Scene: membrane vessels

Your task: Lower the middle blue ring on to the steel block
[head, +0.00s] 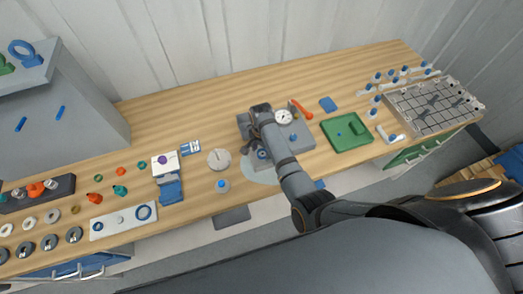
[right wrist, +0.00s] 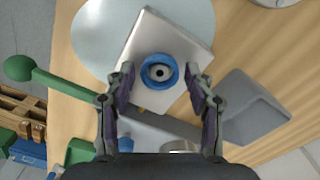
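A blue ring (right wrist: 148,84) lies flat over the round, dark-centred fitting of the steel block (right wrist: 158,35) in the right wrist view. Whether it is fully seated cannot be told. My right gripper (right wrist: 162,77) is open above the block, with one finger on each side of the ring and a visible gap at both sides. In the head view my right arm covers much of this spot; a blue ring (head: 262,154) shows just left of the arm. My left gripper is not in view.
A pale blue disc (right wrist: 90,30) lies under the block. A grey bracket (right wrist: 255,108) stands to its right in the wrist view, and a green-knobbed lever (right wrist: 20,68) to the left. A dial gauge (head: 283,116) and a green plate (head: 335,127) stand near my right arm.

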